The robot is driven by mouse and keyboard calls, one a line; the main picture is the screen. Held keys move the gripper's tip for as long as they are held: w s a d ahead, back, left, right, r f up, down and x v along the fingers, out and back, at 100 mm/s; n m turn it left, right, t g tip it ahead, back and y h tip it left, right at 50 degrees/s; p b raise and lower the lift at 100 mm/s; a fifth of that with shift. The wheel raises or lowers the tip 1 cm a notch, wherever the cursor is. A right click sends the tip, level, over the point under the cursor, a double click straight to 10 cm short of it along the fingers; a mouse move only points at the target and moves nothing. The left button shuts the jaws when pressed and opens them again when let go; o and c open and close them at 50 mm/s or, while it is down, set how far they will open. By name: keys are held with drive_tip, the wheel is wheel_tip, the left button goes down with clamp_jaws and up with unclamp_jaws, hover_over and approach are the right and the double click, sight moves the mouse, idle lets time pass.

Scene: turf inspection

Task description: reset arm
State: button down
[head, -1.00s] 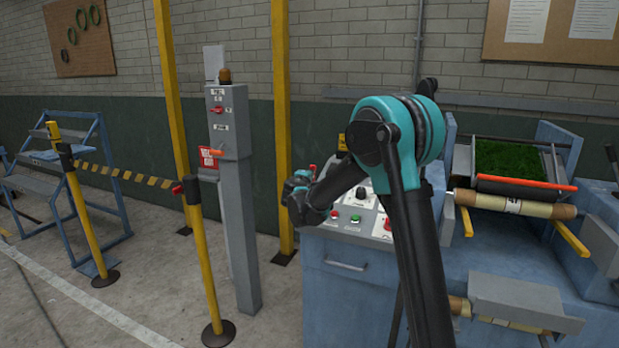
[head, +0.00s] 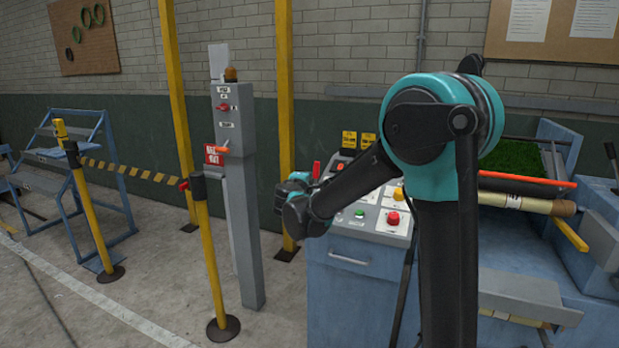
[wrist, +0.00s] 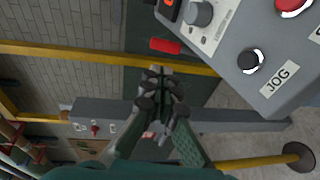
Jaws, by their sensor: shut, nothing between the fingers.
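My arm rises in front of the control console (head: 350,258) in the head view and bends back to the left. Its wrist end is beside the console's left edge, and the fingers are hidden in that view. In the wrist view my gripper (wrist: 160,75) is shut, with its fingertips together and nothing held. The console's corner with a red button (wrist: 291,4), a black knob (wrist: 250,60) and a JOG label (wrist: 279,78) lies to the right of the fingers, apart from them.
A grey control post (head: 239,190) stands left of my arm. A yellow barrier post (head: 208,260) with striped tape (head: 130,173) stands before it. A blue rack (head: 70,190) is far left. Green turf (head: 513,152) lies on the machine at right. The floor between is clear.

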drive_tip(key=shift+s, duration=0.15)
